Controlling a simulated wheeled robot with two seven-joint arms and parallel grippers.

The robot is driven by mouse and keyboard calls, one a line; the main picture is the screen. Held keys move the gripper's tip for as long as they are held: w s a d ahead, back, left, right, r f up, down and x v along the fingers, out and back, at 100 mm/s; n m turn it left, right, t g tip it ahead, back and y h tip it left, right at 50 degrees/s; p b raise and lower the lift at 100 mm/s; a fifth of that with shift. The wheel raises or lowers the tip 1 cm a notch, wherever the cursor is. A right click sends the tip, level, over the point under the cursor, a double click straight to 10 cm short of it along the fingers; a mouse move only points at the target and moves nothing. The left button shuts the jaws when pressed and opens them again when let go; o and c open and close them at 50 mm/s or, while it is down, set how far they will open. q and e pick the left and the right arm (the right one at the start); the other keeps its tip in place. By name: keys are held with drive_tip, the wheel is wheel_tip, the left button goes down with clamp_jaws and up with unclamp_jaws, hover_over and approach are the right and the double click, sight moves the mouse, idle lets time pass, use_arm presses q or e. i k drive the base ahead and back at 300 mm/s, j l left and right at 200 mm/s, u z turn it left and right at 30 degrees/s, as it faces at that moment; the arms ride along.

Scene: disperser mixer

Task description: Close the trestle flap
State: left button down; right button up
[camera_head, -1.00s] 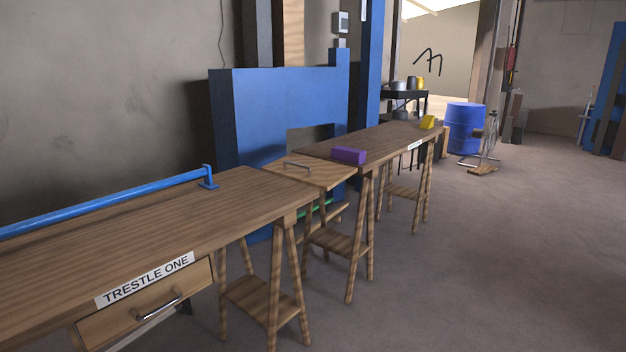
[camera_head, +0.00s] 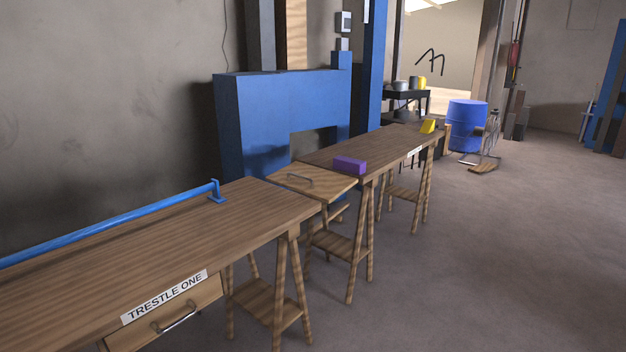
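The trestle flap (camera_head: 325,186) is a light wooden panel with a metal handle (camera_head: 299,179) on its top face. It spans the gap between the near table, labelled TRESTLE ONE (camera_head: 240,210), and the far table (camera_head: 375,147). It looks roughly level with the tabletops; I cannot tell whether it is slightly tilted or whether its edges touch both tables. Neither of my grippers is in view.
A blue rail (camera_head: 110,228) runs along the near table, which has a drawer (camera_head: 180,318) in front. A purple block (camera_head: 349,165) and a yellow object (camera_head: 428,126) sit on the far table. A blue machine (camera_head: 255,120) stands behind.

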sight(322, 185)
drive_tip(key=i+l, duration=0.15)
drive_tip(key=i, duration=0.35)
drive_tip(key=i+l, duration=0.15)
drive_tip(key=i, duration=0.4)
drive_tip(key=i+l, duration=0.15)
drive_tip(key=i, duration=0.35)
drive_tip(key=i+l+u, duration=0.1)
drive_tip(key=i, duration=0.45)
drive_tip(key=i+l, duration=0.25)
drive_tip(key=i, duration=0.25)
